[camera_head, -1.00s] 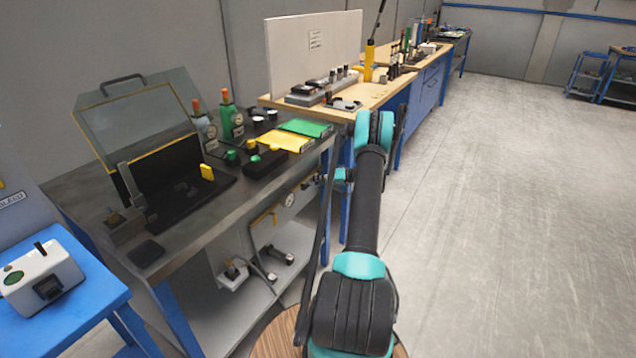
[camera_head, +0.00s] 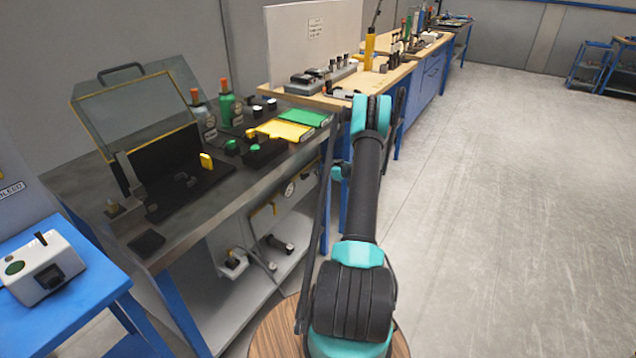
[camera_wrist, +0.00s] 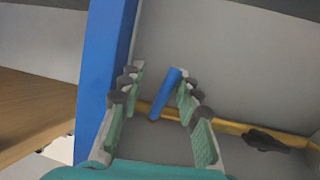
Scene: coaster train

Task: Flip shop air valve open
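In the wrist view, a blue bar-shaped handle (camera_wrist: 168,92), which looks like the valve lever, stands tilted in front of a yellow horizontal pipe (camera_wrist: 230,127). My gripper (camera_wrist: 158,74) is open, with its grey-green fingers on either side of the handle. The right fingers are close to it; I cannot tell whether they touch. In the head view, yellow piping (camera_head: 268,208) and a round gauge (camera_head: 289,190) show on the panel under the dark workbench. My gripper is hidden there behind my arm and the bench.
A blue upright post (camera_wrist: 102,75) stands just left of my gripper in the wrist view. A dark fitting (camera_wrist: 265,140) sits by the pipe at right. The dark workbench (camera_head: 205,215) overhangs the panel. Open floor (camera_head: 500,200) lies to the right.

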